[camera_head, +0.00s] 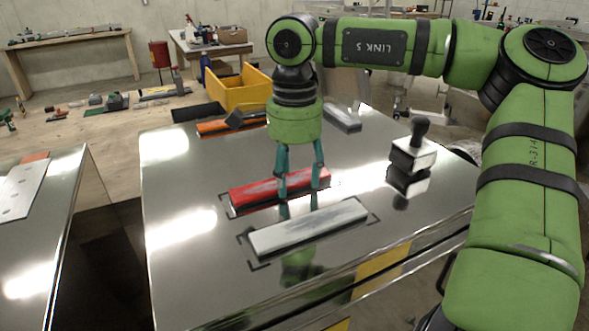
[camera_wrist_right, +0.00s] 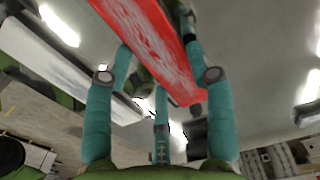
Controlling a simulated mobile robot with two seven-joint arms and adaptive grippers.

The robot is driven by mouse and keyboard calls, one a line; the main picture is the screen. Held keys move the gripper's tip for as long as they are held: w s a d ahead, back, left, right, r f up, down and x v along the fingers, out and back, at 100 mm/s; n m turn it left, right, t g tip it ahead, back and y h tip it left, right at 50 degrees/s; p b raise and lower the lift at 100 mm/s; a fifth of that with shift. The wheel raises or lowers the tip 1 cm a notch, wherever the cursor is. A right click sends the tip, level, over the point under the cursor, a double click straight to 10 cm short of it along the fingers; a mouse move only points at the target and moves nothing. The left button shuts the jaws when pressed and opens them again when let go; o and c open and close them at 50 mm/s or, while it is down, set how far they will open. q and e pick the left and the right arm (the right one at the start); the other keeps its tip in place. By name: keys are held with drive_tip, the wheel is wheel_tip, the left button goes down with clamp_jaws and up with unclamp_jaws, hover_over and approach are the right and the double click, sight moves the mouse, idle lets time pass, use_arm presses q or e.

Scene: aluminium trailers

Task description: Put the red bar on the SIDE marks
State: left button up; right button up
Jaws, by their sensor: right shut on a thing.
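The red bar (camera_head: 250,193), with pale scuffs on its face, is between the teal fingers of my right gripper (camera_head: 300,186), which is shut on it. It also shows in the right wrist view (camera_wrist_right: 150,40), between the fingers (camera_wrist_right: 160,75). The bar is at or just above the shiny metal table top (camera_head: 190,180); I cannot tell if it touches. In front of it, a pale grey-white bar (camera_head: 308,230) lies inside black corner marks (camera_head: 259,266). No SIDE lettering is readable. My left gripper is not in view.
Behind are an orange bar (camera_head: 215,127), a grey bar (camera_head: 342,118) and a yellow bin (camera_head: 238,90). The table's left part is clear. A gap separates it from another metal surface (camera_head: 45,230).

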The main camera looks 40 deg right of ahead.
sight(294, 182)
drive_tip(key=shift+f, duration=0.15)
drive_tip(key=o, duration=1.2)
drive_tip(key=shift+c, duration=0.2)
wheel_tip(294, 182, up, 12)
drive_tip(key=shift+r, duration=0.2)
